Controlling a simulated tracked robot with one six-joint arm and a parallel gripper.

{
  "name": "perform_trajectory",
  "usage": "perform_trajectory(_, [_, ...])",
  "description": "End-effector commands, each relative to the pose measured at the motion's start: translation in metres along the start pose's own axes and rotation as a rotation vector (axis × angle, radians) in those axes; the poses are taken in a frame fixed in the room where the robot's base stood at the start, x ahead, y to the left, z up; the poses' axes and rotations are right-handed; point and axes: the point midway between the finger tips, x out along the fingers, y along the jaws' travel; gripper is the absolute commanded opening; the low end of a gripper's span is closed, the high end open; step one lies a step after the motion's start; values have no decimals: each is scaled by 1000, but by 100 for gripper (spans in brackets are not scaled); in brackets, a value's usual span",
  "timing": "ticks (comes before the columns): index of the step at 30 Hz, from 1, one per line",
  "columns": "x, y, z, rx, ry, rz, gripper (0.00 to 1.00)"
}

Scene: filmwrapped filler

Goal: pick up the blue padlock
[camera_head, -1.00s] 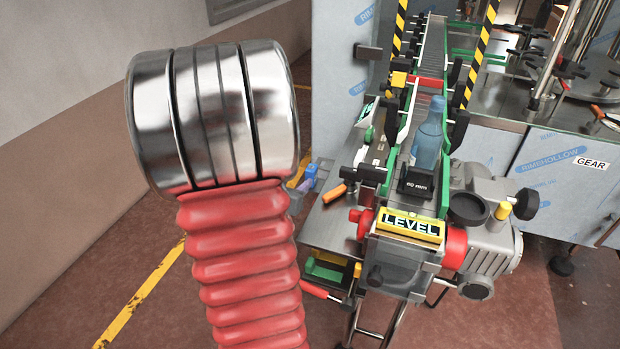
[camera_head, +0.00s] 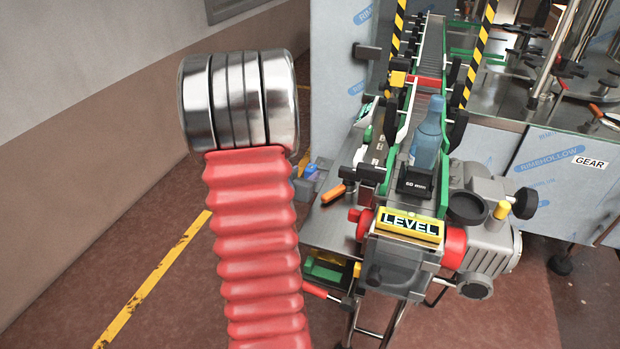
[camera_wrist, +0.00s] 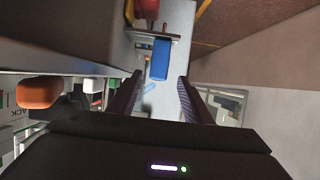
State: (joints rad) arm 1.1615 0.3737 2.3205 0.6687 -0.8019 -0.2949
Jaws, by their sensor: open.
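The blue padlock (camera_head: 311,170) is a small blue patch in the head view, at the left edge of the machine's side shelf and partly hidden by my arm. In the wrist view a blue block-shaped body (camera_wrist: 160,60), which looks like the padlock, lies ahead between the lines of my fingers. My gripper (camera_wrist: 156,88) is open and empty, with one dark finger on each side and the blue body beyond the tips. I cannot make out a shackle.
A conveyor machine with a yellow LEVEL box (camera_head: 408,226) and a blue bottle (camera_head: 427,135) stands to the right. An orange handle (camera_head: 333,193) sticks out near the shelf; an orange knob (camera_wrist: 39,92) is left in the wrist view. Open floor lies left.

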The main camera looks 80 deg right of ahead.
Motion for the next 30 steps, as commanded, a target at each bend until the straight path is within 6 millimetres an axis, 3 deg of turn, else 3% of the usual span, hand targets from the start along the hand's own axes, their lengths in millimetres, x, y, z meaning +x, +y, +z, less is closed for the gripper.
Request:
perform_trajectory(8, [7,1,-1,0,0,1,45])
perform_trajectory(19, [48,3,-4,1,0,0,45])
perform_trajectory(30, [52,2,-4,0,0,-1,45])
